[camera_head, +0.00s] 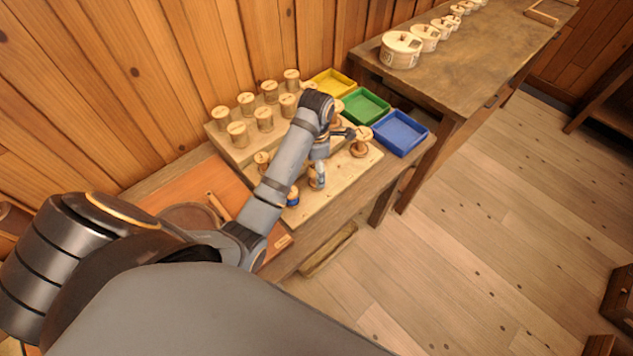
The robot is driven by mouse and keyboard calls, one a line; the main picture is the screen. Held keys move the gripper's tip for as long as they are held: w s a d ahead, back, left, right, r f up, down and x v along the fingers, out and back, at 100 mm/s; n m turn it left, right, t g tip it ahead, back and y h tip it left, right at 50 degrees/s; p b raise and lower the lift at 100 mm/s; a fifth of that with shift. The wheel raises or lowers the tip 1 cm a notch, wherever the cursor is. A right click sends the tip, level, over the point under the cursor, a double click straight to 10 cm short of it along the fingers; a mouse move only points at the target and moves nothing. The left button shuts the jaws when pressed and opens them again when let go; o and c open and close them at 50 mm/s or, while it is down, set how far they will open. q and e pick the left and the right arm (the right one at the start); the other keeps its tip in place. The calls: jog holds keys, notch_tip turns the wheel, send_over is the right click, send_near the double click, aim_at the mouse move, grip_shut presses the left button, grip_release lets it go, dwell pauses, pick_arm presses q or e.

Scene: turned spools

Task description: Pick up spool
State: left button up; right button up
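Several pale wooden spools stand in rows on the back step of a light wood stepped rack (345,185); one spool (237,134) is at its front left. A darker turned spool (361,143) stands upright near the rack's right end. My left arm reaches over the rack, and its small dark gripper (349,133) is close beside this spool, at its upper left. I cannot tell if they touch or if the fingers are open. More spools show around the arm, one with a blue band (292,198); the arm partly hides others. My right gripper is not in view.
Yellow (334,83), green (365,106) and blue (401,133) trays stand behind and right of the rack. An orange-brown mat (186,187) lies to its left. A second table (455,60) at the back right carries several round wooden pieces. The floor at right is largely clear.

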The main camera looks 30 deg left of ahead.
pick_arm(q)
notch_tip(320, 180, down, 2)
jog(key=shift+w+f+p, duration=0.15)
jog(key=shift+p, duration=0.2)
jog(key=c, duration=1.3)
jog(key=shift+c, duration=0.2)
